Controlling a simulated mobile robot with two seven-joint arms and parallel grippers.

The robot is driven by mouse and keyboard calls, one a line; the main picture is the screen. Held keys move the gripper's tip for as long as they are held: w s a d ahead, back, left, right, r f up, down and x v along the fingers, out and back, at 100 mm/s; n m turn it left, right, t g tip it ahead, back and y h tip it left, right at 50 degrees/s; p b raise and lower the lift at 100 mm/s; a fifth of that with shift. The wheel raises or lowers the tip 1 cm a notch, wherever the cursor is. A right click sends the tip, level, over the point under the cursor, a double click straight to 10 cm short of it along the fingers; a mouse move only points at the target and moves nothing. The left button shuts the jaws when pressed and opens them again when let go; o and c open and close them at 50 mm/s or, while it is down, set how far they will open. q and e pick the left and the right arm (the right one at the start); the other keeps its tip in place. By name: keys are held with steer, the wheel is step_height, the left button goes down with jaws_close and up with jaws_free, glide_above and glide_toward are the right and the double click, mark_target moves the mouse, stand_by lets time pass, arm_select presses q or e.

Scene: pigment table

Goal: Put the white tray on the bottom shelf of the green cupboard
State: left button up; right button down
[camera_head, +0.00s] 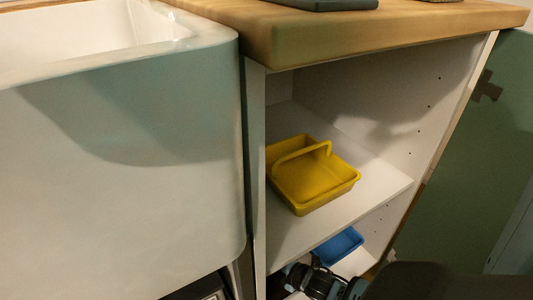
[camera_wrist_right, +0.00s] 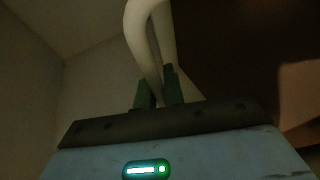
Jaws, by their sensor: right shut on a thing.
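The green cupboard stands open, with its green door (camera_head: 455,150) at the right and a white interior (camera_head: 400,85). Its bottom shelf (camera_head: 355,262) shows only in part. My right gripper (camera_wrist_right: 157,92) has its green fingers shut on a curved white handle (camera_wrist_right: 142,40), which I take to be the white tray's. The body of that tray is hidden in both views. In the head view my right wrist is low at the cupboard's opening, by the bottom shelf; its fingertips are hidden there. My left gripper is not in view.
A yellow tray (camera_head: 310,185) with a handle sits on the shelf above (camera_head: 375,185). A blue tray (camera_head: 338,246) lies on the bottom shelf, close behind my right wrist. A wooden worktop (camera_head: 390,25) covers the cupboard. A white sink (camera_head: 120,150) stands at the left.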

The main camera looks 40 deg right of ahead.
steer(key=shift+w+f+b, duration=0.1)
steer(key=shift+f+b, duration=0.35)
steer(key=shift+f, duration=0.55)
steer(key=shift+f, duration=0.1)
steer(key=c, duration=1.9)
jaws_free()
steer(key=shift+f, duration=0.15)
steer(key=o, duration=0.4)
steer(key=shift+s+r, duration=0.25)
steer(key=shift+s, duration=0.15)
steer(key=p+v, duration=0.5)
steer(key=v, duration=0.6)
steer(key=shift+s+r, duration=0.15)
